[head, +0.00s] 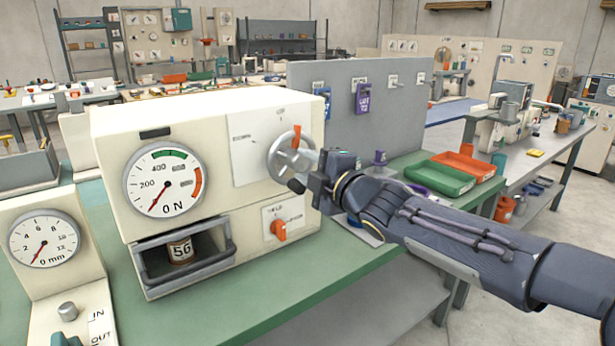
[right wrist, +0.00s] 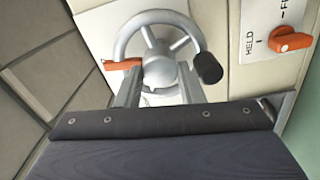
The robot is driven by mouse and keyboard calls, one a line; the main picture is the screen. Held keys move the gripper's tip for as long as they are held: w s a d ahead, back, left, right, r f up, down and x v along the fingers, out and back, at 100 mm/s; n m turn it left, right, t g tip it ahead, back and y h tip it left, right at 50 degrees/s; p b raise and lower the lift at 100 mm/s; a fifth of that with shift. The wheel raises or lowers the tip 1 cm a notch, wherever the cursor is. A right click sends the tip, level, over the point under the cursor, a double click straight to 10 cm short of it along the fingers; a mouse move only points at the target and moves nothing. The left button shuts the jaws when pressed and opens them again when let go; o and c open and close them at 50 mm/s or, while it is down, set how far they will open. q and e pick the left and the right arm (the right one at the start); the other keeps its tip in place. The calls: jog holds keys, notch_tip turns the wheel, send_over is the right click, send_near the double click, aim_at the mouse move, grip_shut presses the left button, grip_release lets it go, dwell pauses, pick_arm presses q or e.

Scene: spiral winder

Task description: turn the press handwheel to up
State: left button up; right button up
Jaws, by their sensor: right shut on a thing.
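The press (head: 190,115) is a cream box on the green bench. Its grey handwheel (head: 277,152) is on the right face and also fills the upper middle of the right wrist view (right wrist: 128,35). An orange pointer (head: 297,136) stands toward the top of the wheel in the head view. A black crank knob (right wrist: 208,68) is on the rim. My right gripper (right wrist: 160,88) is shut on the handwheel's hub area, one finger on each side. The white plate (head: 257,150) behind the wheel has lettering too small to read surely. My left gripper is not in view.
An orange switch (head: 279,229) sits below the wheel. The press gauge (head: 164,180) needle points near zero. A canister marked 56 (head: 181,250) sits in the lower bay. A grey panel (head: 350,110) stands behind. Green (head: 440,177) and orange (head: 464,166) trays lie to the right.

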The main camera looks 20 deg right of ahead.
jog(key=shift+f+n+b, duration=0.1)
jog(key=shift+n+b, duration=0.25)
jog(key=shift+n, duration=0.55)
jog(key=o, duration=0.7)
jog(key=p+v, duration=0.1)
jog(key=v, duration=0.6)
jog(key=shift+s+d+p, duration=0.15)
jog(key=shift+s+p, duration=0.15)
jog(key=shift+s, duration=0.05)
